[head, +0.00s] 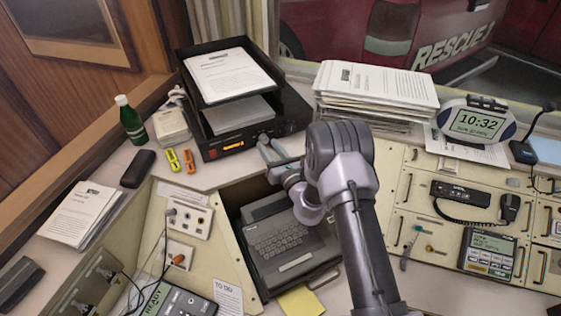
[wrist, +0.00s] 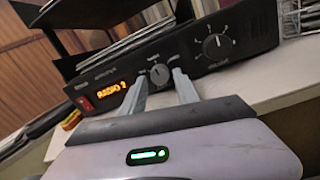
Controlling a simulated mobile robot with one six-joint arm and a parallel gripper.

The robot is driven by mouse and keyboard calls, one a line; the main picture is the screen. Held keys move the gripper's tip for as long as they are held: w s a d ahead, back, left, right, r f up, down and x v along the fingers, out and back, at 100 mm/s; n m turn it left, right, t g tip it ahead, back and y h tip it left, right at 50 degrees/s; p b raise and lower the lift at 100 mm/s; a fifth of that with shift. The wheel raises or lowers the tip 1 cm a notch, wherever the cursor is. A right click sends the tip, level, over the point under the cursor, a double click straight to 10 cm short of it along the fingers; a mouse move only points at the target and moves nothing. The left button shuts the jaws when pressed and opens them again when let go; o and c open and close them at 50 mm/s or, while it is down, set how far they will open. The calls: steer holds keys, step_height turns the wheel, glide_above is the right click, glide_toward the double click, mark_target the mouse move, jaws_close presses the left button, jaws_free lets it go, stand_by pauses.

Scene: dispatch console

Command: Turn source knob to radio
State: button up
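The black audio unit (head: 222,150) sits under the paper trays at the back of the desk. In the wrist view its orange display (wrist: 113,87) appears to read "RADIO 2". The source knob (wrist: 160,74) is a small dark round knob right of the display, with a light pointer mark near its top; its small labels are not readable. My gripper (wrist: 160,77) has one finger on each side of this knob. The fingers look apart, with narrow gaps beside the knob. In the head view my gripper (head: 270,148) is at the unit's front face.
A larger dial knob (wrist: 217,46) is close on the right of the source knob. A red switch (wrist: 84,102) is at the unit's left end. A paper stack (head: 370,90) is right of the unit. Yellow and orange clips (head: 180,161) lie left.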

steer(key=v, duration=1.6)
